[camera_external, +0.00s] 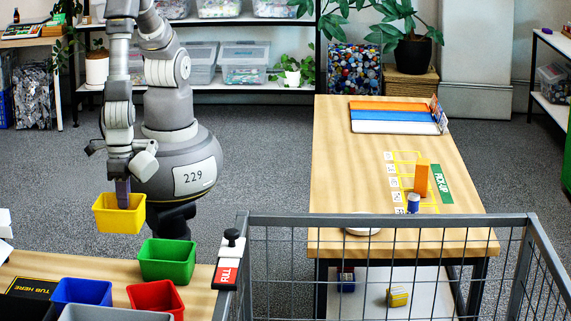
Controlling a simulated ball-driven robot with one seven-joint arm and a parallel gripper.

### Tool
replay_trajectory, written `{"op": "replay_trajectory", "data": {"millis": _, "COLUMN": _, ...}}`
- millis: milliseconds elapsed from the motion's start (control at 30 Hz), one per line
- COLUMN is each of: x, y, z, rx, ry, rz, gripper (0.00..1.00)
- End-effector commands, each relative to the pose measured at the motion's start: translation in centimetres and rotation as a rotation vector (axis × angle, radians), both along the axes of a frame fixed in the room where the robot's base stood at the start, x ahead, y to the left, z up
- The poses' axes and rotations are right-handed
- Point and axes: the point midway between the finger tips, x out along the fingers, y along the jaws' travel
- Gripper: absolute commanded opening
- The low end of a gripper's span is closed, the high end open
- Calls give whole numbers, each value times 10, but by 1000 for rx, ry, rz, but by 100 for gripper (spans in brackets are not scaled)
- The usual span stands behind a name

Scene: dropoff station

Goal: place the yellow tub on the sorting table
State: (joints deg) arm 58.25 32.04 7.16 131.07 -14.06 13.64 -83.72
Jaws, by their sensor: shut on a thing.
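The yellow tub (119,217) hangs in the air at the left of the external view, held upright below my arm. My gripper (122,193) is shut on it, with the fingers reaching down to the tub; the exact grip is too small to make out. A wooden table (205,296) at the lower left carries several tubs and a "TUB HERE" label (34,287). The yellow tub appears above and behind this table's far edge. Another wooden table (350,180) stands at the right with a "PICK UP" label. I cannot tell which is the sorting table.
A green tub (167,260), a blue tub (82,291), a red tub (155,297) and a grey container (115,314) crowd the lower-left table. A "FULL" sign (227,277) stands at its right. A wire-mesh fence (390,222) crosses before the right table, which holds an orange block (421,178).

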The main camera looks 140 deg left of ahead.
Motion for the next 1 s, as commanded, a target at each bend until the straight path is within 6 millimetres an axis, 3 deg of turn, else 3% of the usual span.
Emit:
{"op": "replay_trajectory", "data": {"millis": 133, "x": 16, "y": -18, "z": -8, "rx": -2, "ry": -2, "rz": -2, "gripper": 0}}
{"op": "replay_trajectory", "data": {"millis": 500, "x": 88, "y": -98, "z": -18, "rx": -2, "ry": -2, "rz": -1, "gripper": 0}}
{"op": "replay_trajectory", "data": {"millis": 800, "x": 108, "y": -120, "z": -20, "rx": -1, "ry": -1, "rz": 0, "gripper": 0}}
{"op": "replay_trajectory", "data": {"millis": 1000, "x": 106, "y": -118, "z": -54, "rx": 1, "ry": 1, "rz": 1, "gripper": 0}}
